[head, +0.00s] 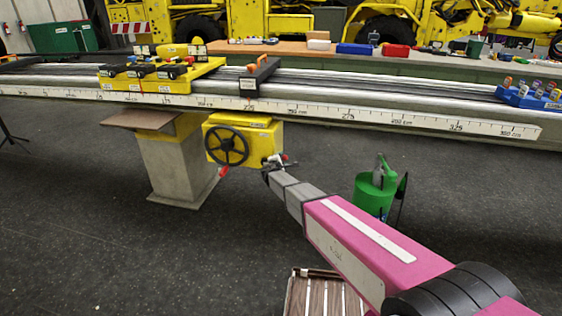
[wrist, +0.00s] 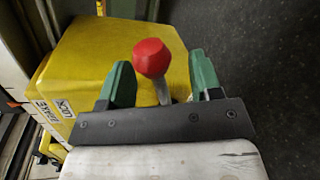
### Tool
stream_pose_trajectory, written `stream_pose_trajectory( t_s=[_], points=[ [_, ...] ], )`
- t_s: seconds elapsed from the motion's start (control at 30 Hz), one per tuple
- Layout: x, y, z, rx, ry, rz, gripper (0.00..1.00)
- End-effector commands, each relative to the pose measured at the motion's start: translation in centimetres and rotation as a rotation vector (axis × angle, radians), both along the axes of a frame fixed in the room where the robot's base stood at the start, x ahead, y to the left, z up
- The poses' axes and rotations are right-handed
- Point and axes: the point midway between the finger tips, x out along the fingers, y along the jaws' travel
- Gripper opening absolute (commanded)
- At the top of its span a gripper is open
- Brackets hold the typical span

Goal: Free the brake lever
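The brake lever, a grey stem with a red ball knob (wrist: 150,58), stands up from a yellow box (wrist: 85,60) in the wrist view. A white label on the box's left side reads BRAKE and LOCK. My gripper (wrist: 162,70) is open, with one green finger on each side of the lever and visible gaps between fingers and stem. In the head view the yellow box (head: 262,137) carries a black handwheel (head: 227,146) and hangs under the long rail. My gripper (head: 274,164) is at its right side there; the knob cannot be made out clearly.
The rail with a white ruler strip (head: 350,115) runs across above the box. A concrete pedestal (head: 178,165) stands to the left. A green canister (head: 375,190) and a slatted crate (head: 325,296) are on the floor near my arm.

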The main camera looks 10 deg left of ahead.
Motion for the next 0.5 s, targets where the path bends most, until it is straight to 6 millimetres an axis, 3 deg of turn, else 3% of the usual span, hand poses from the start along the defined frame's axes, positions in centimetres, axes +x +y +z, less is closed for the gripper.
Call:
stream_pose_trajectory(
  t_s=[0.27, 0.5],
  points=[
    [-0.7, 0.2, 0.2, -0.002, -0.001, 0.003, 0.58],
    [-3.9, 0.6, 0.8, -0.001, 0.0, 0.004, 0.58]
  ],
)
